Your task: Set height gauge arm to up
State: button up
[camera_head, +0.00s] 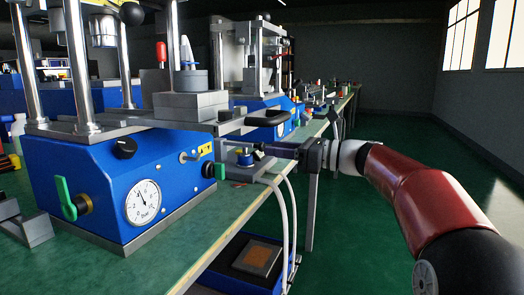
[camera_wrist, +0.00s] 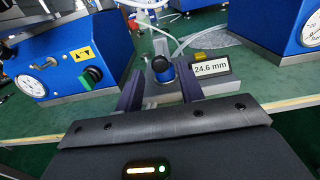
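The height gauge is a small grey base with an upright post and a blue collar (camera_wrist: 163,68). It stands near the bench edge, beside a display plate (camera_wrist: 210,67) reading 24.6 mm. In the head view its blue part (camera_head: 245,158) shows just left of my gripper (camera_head: 272,150). In the wrist view my gripper (camera_wrist: 160,76) is open, with one dark finger on each side of the gauge. The blue collar lies between the fingers in the picture; I cannot tell whether they touch it. The gauge arm's position is not clear; my fingers partly hide the base.
A blue press (camera_head: 115,180) with a dial and green lever stands left of the gauge; another blue press (camera_head: 262,112) is farther back. Pale hoses (camera_head: 291,215) hang over the green bench's edge (camera_head: 222,245). The floor (camera_head: 380,245) to the right is clear.

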aim_at(262, 147)
jog(key=shift+x, duration=2.35)
jog(key=shift+c, duration=0.4)
grip_shut()
